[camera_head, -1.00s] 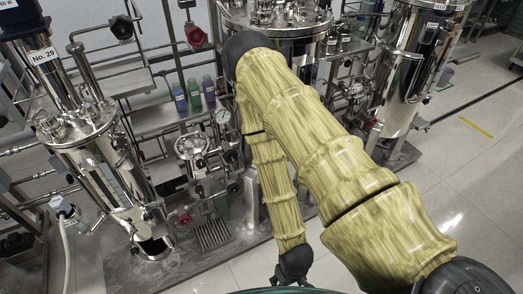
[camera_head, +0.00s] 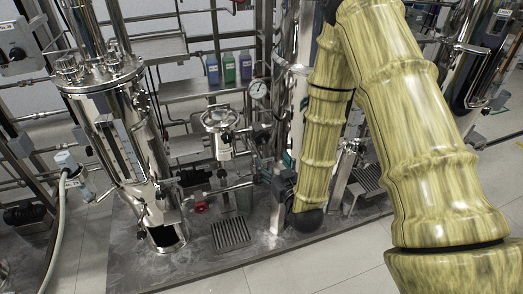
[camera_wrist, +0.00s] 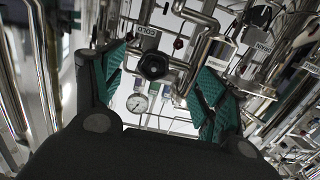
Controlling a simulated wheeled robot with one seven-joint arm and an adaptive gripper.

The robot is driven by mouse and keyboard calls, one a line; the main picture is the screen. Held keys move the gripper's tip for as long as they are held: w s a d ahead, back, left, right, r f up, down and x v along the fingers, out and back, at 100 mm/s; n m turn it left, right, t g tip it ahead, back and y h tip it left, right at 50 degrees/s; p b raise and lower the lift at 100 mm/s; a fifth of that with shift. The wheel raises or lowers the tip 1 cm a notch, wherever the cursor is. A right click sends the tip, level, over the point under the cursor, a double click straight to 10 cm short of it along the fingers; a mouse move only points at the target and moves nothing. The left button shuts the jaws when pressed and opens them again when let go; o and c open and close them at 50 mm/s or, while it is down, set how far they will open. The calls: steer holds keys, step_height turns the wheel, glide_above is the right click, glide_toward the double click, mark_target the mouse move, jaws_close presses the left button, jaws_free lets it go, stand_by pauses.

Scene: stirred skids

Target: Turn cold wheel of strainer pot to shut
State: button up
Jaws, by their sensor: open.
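In the wrist view, a black lobed wheel (camera_wrist: 154,66) sits on steel piping beside a white tag reading COLD (camera_wrist: 148,38). My gripper (camera_wrist: 163,60) is open, its two teal-padded fingers on either side of the wheel in the picture. No contact shows, and I cannot tell how deep the wheel lies between the fingers. In the head view, the strainer pot (camera_head: 220,125), a small steel vessel with a round lid, stands left of my arm. My gripper is not clear there, low beside my forearm. I cannot surely pick out the cold wheel there.
A pressure gauge (camera_head: 258,89) and several coloured bottles (camera_head: 229,68) stand behind the pot. A tall steel vessel (camera_head: 118,140) is at the left. Pipes crowd the skid, with a red-handled valve (camera_head: 201,207) low down. Open floor (camera_head: 345,275) lies in front.

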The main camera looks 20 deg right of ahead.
mark_target(263, 140)
steer(key=shift+t, duration=0.6)
steer(key=w, duration=0.4)
steer(key=w+r+b, duration=0.1)
steer(key=w, duration=0.3)
steer(key=w+r, duration=0.1)
steer(key=w, duration=0.2)
steer(key=shift+w+a, duration=0.1)
steer(key=shift+w, duration=0.3)
steer(key=c, duration=1)
